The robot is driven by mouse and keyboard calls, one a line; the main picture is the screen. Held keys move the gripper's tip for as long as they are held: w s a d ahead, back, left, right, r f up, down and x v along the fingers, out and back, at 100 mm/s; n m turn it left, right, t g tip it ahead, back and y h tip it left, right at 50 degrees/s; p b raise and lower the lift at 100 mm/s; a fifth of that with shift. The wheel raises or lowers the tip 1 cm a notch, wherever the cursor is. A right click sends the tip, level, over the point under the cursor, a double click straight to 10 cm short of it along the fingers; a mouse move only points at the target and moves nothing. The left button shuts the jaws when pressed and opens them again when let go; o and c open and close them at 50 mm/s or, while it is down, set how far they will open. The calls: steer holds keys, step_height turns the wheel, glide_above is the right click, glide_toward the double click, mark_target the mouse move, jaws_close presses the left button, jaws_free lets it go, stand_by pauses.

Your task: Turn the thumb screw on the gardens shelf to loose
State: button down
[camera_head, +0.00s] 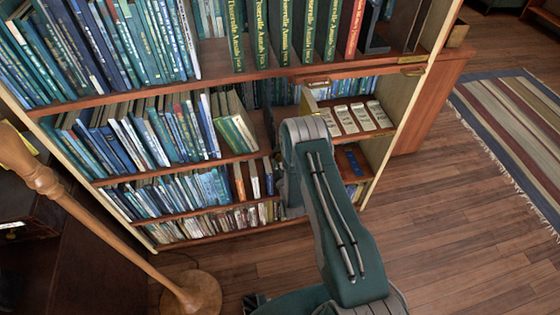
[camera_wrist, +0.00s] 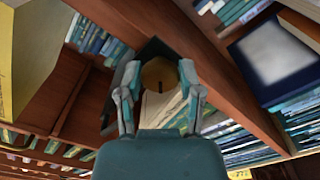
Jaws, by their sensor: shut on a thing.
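In the wrist view a round brass-coloured thumb screw (camera_wrist: 159,76) with a dark slot in its face sits between the fingertips of my gripper (camera_wrist: 158,78). The fingers are shut on it, one on each side. A dark panel shows behind the screw, and a pale object lies just below it, partly hidden by the fingers. In the head view my teal arm reaches to the bookcase (camera_head: 245,160). The arm hides the gripper and the screw there. The screw's turned position cannot be told.
Shelves full of blue and green books (camera_head: 140,140) surround the arm. Pale boxes (camera_head: 360,117) stand in a compartment to its right. A wooden lamp stand (camera_head: 90,225) stands at left. The wooden floor (camera_head: 450,220) at right is clear, with a striped rug (camera_head: 515,130) beyond.

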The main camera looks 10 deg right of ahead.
steer(key=shift+s+f+n, duration=0.1)
steer(key=shift+n, duration=3.8)
steer(key=shift+f+n, duration=0.1)
steer(key=shift+n, duration=3.8)
steer(key=shift+c, duration=1.3)
jaws_free()
steer(key=shift+r, duration=0.1)
